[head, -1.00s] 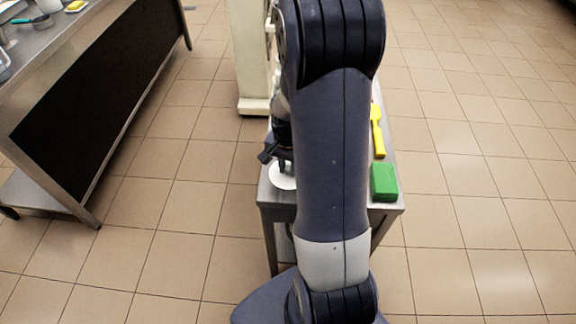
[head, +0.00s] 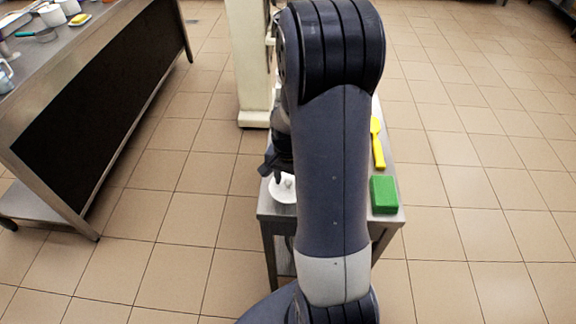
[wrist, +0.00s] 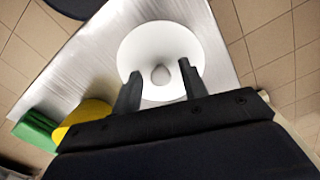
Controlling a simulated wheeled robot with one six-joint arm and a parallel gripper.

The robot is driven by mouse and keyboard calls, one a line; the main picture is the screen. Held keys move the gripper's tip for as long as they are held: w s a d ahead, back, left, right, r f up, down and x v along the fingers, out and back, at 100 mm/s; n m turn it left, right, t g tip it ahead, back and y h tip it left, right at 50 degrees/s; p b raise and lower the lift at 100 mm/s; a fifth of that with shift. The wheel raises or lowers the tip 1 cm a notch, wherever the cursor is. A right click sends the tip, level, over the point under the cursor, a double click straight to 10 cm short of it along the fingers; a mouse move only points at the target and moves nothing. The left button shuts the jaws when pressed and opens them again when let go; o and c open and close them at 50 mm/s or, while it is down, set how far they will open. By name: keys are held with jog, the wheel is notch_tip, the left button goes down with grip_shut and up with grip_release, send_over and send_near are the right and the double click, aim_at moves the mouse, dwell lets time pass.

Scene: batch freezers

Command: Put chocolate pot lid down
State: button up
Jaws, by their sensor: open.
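The chocolate pot lid is a white round disc with a small knob. In the wrist view the lid (wrist: 150,45) lies on the metal table near its corner. My gripper (wrist: 157,80) is open, with one finger on each side of the knob and a gap to it. In the head view the lid (head: 284,190) shows at the table's left front corner, partly hidden by my arm. My gripper (head: 277,172) is just above it there, mostly hidden behind my arm.
A green block (head: 384,194) and a yellow tool (head: 377,145) lie on the right side of the small steel table (head: 275,212). A cream machine (head: 252,70) stands beyond. A long counter (head: 60,65) with pots is at the left. Tiled floor is clear around.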

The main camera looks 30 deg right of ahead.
aim_at(288, 182)
notch_tip(288, 182, up, 12)
dwell(0.4)
jog(key=shift+f, duration=0.15)
notch_tip(288, 182, down, 12)
jog(key=shift+r, duration=1.1)
